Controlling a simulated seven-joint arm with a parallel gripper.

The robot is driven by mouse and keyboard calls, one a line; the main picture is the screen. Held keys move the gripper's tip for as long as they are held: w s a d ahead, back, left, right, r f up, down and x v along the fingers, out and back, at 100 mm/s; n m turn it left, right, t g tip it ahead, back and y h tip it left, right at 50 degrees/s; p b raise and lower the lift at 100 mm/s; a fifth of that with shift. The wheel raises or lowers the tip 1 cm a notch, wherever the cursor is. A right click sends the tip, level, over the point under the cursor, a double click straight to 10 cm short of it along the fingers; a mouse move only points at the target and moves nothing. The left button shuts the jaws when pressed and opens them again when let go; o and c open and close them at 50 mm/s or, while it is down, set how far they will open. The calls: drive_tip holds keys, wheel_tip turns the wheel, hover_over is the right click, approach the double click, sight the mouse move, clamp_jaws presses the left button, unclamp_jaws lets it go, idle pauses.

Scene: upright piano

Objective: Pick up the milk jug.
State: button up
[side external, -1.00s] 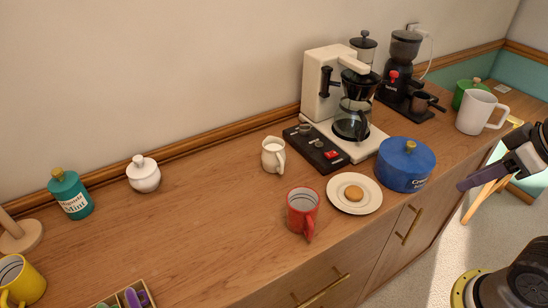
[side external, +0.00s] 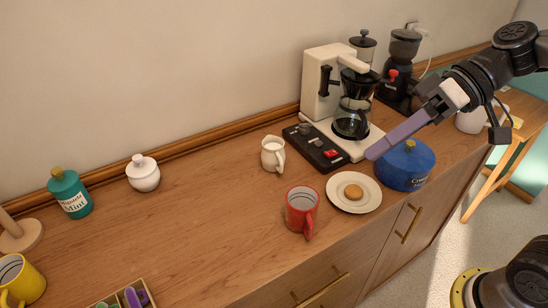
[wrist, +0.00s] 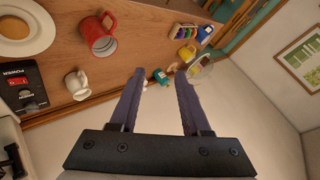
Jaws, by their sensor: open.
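The milk jug (side external: 272,155) is a small white pitcher with milk inside. It stands upright on the wooden counter, left of the black switch panel. In the wrist view the milk jug (wrist: 76,85) is at the left, outside the space between the fingers. My gripper (side external: 374,153) is in the air over the front part of the counter, near the blue pot and the plate, to the right of the jug and apart from it. In the wrist view my gripper (wrist: 160,73) has its two purple fingers spread, with nothing held between them.
A red mug (side external: 301,210) and a plate (side external: 340,203) with a biscuit lie nearer the front edge. A blue pot (side external: 404,167) and a coffee maker (side external: 322,85) stand to the right. The counter left of the jug is clear up to the white sugar bowl (side external: 143,174).

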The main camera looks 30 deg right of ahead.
drive_tip(key=w+a+m+t+y, duration=0.1)
drive_tip(key=w+a+y, duration=0.15)
drive_tip(key=w, duration=0.65)
drive_tip(key=m+t+y, duration=0.2)
drive_tip(key=m+t, duration=0.2)
drive_tip(key=m, duration=0.2)
hover_over(279, 156)
drive_tip(key=s+f+v, duration=0.1)
drive_tip(key=v, duration=0.3)
wheel_tip(279, 156, down, 8)
drive_tip(key=shift+m+h, duration=0.25)
drive_tip(key=shift+m, duration=0.45)
drive_tip(key=f, duration=0.7)
drive_tip(key=d+f, duration=0.1)
drive_tip(key=f, duration=0.2)
drive_tip(key=shift+w+f, duration=0.25)
drive_tip(key=shift+f, duration=0.1)
drive_tip(key=x, duration=0.4)
drive_tip(key=shift+f, duration=0.45)
drive_tip(key=shift+w+a, duration=0.3)
drive_tip(key=shift+a, duration=0.2)
clamp_jaws()
